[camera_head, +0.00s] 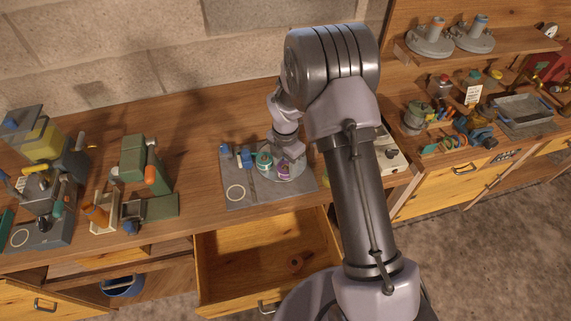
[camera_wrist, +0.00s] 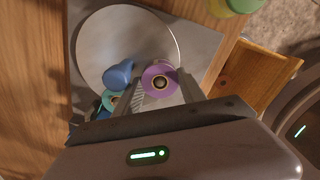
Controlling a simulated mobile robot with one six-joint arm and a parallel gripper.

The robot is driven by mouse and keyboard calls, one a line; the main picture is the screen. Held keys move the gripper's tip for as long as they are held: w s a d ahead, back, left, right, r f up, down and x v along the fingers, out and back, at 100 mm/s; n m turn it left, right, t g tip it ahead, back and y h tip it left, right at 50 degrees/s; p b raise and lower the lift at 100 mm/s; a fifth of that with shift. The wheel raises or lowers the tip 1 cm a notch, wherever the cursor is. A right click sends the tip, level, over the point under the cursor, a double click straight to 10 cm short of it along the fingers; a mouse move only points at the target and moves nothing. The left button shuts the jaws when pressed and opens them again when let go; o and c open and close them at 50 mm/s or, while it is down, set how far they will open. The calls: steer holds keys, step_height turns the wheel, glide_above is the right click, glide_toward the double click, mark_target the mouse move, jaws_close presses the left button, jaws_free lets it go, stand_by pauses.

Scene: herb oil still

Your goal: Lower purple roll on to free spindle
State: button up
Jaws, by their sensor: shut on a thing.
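A purple roll (camera_head: 284,172) is at the front of a round grey plate (camera_head: 297,177) on a grey base. In the wrist view the purple roll (camera_wrist: 149,76) is between my two fingertips. My gripper (camera_wrist: 162,86) is shut on it, and it also shows from above in the head view (camera_head: 289,156). A teal roll (camera_head: 264,160) is just left of the purple one, and it is partly hidden in the wrist view (camera_wrist: 108,98). I cannot make out a bare spindle under the purple roll, nor whether the roll touches the plate.
A blue knob (camera_wrist: 118,75) is close to the left finger in the wrist view. An open drawer (camera_head: 255,265) is below the bench front, with a small brown ring (camera_head: 295,262) in it. Green machines (camera_head: 140,165) stand to the left. Bare bench lies between them and the base.

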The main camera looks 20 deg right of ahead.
steer(key=shift+f, duration=0.2)
steer(key=o, duration=1.4)
steer(key=shift+c, duration=0.3)
step_height(320, 180, up, 7)
steer(key=p, duration=0.5)
steer(key=shift+r, duration=0.1)
